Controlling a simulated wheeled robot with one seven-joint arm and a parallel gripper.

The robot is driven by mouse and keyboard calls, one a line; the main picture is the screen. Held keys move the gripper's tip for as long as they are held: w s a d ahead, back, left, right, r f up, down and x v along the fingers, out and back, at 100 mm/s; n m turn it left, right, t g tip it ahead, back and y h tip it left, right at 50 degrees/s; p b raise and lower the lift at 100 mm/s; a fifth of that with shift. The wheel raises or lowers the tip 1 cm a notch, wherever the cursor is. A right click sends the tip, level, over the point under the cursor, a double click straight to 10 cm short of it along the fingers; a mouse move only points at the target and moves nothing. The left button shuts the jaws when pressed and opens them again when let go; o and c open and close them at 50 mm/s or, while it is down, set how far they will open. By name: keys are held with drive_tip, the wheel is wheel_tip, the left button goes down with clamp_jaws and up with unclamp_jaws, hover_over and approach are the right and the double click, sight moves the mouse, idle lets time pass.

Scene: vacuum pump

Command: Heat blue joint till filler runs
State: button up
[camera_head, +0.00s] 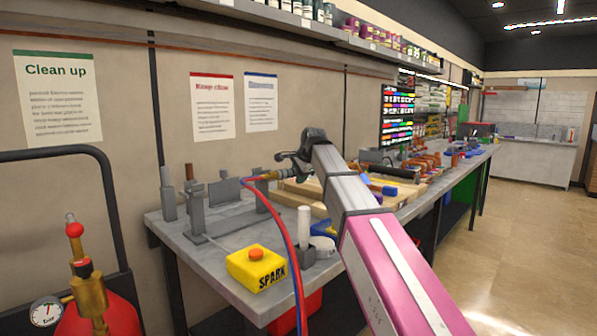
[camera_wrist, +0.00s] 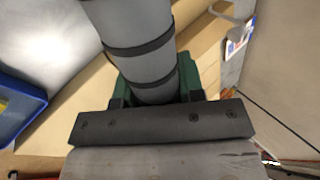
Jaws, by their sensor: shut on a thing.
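My gripper (camera_head: 292,160) is at the end of my arm, above the back part of the grey bench. In the wrist view its dark green fingers (camera_wrist: 155,90) are closed around a thick grey cylinder with dark bands (camera_wrist: 140,45), which runs out of the top of the picture. I cannot tell whether the held cylinder is part of this torch. No blue joint, filler or flame can be made out.
A yellow SPARK box with a red button (camera_head: 256,268) sits at the bench's front edge, beside a white cylinder (camera_head: 304,228). Wooden boards (camera_head: 310,190) and blue pieces lie behind my arm. A red gas bottle with gauge (camera_head: 98,305) stands at lower left. A blue bin (camera_wrist: 22,105) is close in the wrist view.

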drive_tip(key=shift+f, duration=1.4)
idle(6.6)
